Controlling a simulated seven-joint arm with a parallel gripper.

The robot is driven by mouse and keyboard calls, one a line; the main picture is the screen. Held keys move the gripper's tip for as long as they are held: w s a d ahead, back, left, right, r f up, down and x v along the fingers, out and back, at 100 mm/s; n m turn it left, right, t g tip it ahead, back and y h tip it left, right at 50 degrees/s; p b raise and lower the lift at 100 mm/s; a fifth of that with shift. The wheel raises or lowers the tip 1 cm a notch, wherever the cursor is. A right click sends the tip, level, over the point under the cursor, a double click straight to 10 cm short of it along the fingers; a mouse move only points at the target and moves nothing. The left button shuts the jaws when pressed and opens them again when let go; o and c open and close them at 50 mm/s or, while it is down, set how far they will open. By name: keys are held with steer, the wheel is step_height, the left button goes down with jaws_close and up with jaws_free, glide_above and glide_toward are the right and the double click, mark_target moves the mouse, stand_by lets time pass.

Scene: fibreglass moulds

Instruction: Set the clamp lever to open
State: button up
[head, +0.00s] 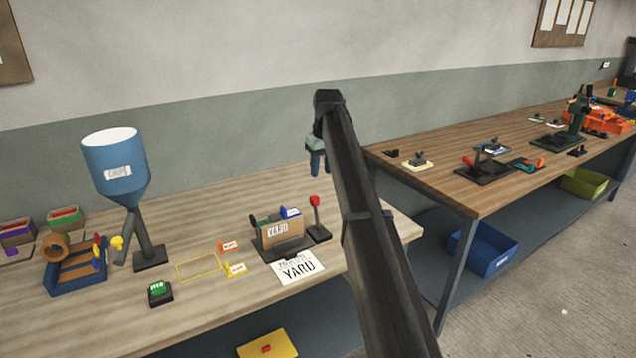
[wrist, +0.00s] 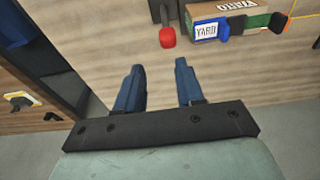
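A lever with a red knob (head: 315,201) stands upright on a small black base, at the right of a fixture holding a brown box marked YARD (head: 278,229). No label naming it the clamp lever is readable. In the wrist view the red knob (wrist: 167,38) is beyond my fingertips, apart from them. My gripper (head: 318,172) hangs above and behind the lever in the head view, partly covered by my arm. In the wrist view its two blue fingers (wrist: 159,66) are apart with nothing between them. The fixture has a blue part (head: 291,212) at its top right.
A blue hopper (head: 115,165), a blue tray (head: 78,275) and a green-topped device (head: 159,291) stand on the left table. A YARD card (head: 298,267) lies before the fixture. A gap separates this table from the right bench (head: 440,183), which holds several tools.

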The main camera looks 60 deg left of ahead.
steer(key=d, duration=0.4)
steer(key=d+r, duration=0.1)
steer(key=d, duration=0.1)
steer(key=shift+d, duration=0.15)
steer(key=c, duration=0.6)
steer(key=n, duration=0.1)
steer(key=d+n, duration=0.1)
steer(key=n, duration=0.1)
steer(key=shift+s+d+r+y, duration=0.1)
steer(key=shift+s+d+y, duration=0.1)
steer(key=shift+s+y, duration=0.15)
jaws_close()
steer(key=n, duration=1.5)
glide_above(316, 213)
steer(key=d, duration=0.2)
steer(key=d+x, duration=0.2)
steer(key=x, duration=0.8)
steer(key=shift+w+f+y, duration=0.15)
steer(key=shift+f+y, duration=0.2)
steer(key=shift+f, duration=0.1)
